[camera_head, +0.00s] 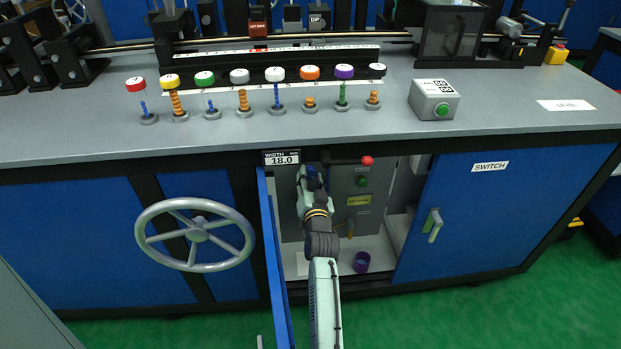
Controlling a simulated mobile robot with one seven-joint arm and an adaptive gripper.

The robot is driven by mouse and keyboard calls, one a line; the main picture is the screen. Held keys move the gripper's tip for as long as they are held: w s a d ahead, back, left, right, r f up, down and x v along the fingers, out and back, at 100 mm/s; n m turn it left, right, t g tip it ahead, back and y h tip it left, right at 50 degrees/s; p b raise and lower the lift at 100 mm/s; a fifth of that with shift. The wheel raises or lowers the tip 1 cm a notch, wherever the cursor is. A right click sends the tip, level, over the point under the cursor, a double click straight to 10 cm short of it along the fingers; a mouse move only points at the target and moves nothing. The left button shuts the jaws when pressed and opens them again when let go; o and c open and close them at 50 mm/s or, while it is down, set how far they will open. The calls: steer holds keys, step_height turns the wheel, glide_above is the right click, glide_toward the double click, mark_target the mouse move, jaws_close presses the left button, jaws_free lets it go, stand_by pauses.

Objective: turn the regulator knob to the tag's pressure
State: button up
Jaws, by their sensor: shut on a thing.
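My arm reaches into the open cabinet under the bench. My gripper (309,173) is at the upper left of the opening, largely hidden by my own wrist. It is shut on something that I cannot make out. I cannot pick out the regulator knob; it may be behind my gripper. A small yellow tag (359,200) is on the grey panel (343,185) to the right of my gripper. Its writing is too small to read.
An open blue door (274,265) stands close to the left of my arm. A red-ended bar (367,160) juts out at the opening's top. A green button (362,181) is on the panel. A purple cup (361,262) is on the cabinet floor. A handwheel (197,235) is at left.

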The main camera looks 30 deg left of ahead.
steer(key=o, duration=1.1)
steer(key=shift+o, duration=0.2)
steer(key=shift+s+d, duration=0.1)
steer(key=v, duration=1.2)
